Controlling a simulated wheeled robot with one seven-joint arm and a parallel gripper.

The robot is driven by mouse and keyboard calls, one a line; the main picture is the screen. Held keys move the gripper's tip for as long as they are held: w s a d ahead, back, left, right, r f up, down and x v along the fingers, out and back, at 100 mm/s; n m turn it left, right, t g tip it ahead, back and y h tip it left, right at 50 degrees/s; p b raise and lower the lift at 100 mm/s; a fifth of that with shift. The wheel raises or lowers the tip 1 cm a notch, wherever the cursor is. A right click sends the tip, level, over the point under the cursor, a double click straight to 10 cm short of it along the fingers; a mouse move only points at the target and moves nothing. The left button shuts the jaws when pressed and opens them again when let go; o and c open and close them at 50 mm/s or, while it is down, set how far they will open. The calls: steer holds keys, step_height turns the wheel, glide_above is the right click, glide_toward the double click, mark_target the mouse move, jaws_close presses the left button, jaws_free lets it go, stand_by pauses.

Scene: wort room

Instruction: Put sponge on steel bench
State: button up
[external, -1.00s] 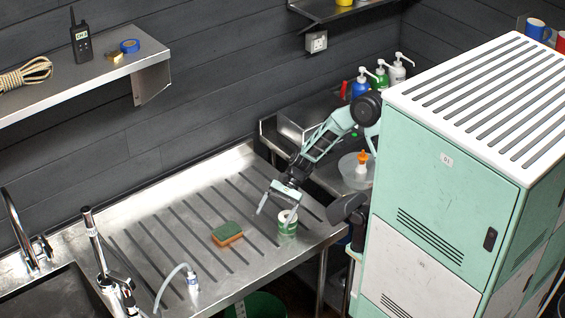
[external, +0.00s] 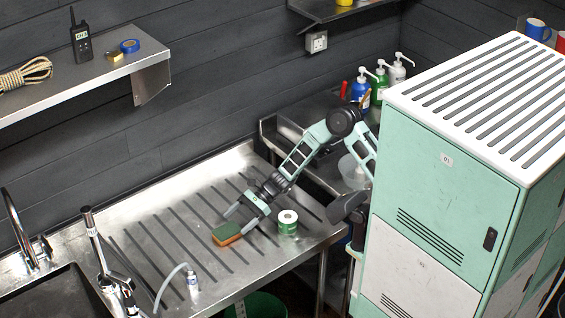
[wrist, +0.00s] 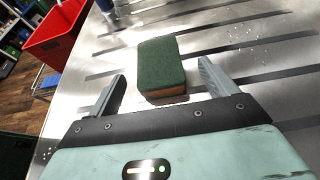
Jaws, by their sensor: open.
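The sponge (external: 227,233), green on top and orange below, lies flat on the ribbed steel bench (external: 160,205). In the wrist view the sponge (wrist: 161,66) lies just beyond my fingertips, roughly between their lines. My gripper (external: 237,219) is open and empty, low over the bench to the right of the sponge. In the wrist view the two fingers of my gripper (wrist: 162,83) are spread wide apart.
The sink (external: 50,295) and taps are at left. Pump bottles (external: 379,83) stand on the rear counter. The bench behind the sponge is clear.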

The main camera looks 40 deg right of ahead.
mark_target(229, 229)
steer(key=shift+p+x, duration=0.3)
steer(key=shift+x, duration=2.6)
steer(key=shift+s, duration=0.1)
steer(key=c, duration=1.1)
steer(key=shift+c, duration=0.2)
